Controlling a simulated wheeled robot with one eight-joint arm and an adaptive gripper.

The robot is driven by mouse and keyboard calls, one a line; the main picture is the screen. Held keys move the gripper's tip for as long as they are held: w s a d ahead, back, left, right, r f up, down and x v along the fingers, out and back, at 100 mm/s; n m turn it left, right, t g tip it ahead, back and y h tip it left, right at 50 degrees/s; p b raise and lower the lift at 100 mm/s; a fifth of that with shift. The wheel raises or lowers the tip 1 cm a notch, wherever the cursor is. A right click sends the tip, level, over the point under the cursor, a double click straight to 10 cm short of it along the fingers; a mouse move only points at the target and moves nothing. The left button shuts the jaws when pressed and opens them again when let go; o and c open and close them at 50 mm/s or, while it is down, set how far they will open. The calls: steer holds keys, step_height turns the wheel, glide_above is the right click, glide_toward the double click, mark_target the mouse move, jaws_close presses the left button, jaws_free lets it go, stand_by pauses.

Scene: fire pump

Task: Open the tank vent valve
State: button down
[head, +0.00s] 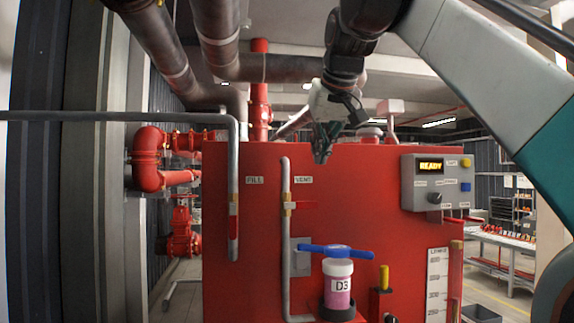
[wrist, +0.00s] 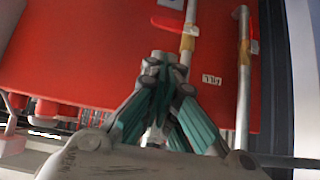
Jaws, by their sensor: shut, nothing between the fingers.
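The vent pipe (head: 285,240) runs down the front of the red tank, beside the VENT label (head: 302,180). Its valve has a brass body (head: 287,196) and a red lever (head: 303,204) that points sideways to the right. In the wrist view, which is upside down, the vent pipe (wrist: 190,18) and its red lever (wrist: 166,23) show beyond my fingertips. My gripper (head: 322,158) is shut and empty, pointing down at the tank's top front edge. It is above and right of the lever, apart from it. In the wrist view my gripper (wrist: 165,62) hides part of the tank front.
The fill pipe (head: 233,160) with its red handle (head: 233,209) stands left of the vent pipe. A blue-handled D3 container (head: 338,284) sits below. A control box (head: 437,182) showing READY is at right. Free room lies before the upper tank front.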

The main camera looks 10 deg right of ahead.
steer(key=r, duration=0.1)
steer(key=r+p, duration=0.1)
steer(key=r, duration=0.1)
steer(key=shift+w, duration=0.3)
steer(key=shift+f, duration=0.15)
glide_above(302, 205)
steer(key=d, duration=0.2)
step_height(302, 205, down, 7)
step_height(302, 205, down, 4)
steer(key=shift+s+p, duration=0.15)
steer(key=shift+p, duration=0.2)
steer(key=shift+s, duration=0.1)
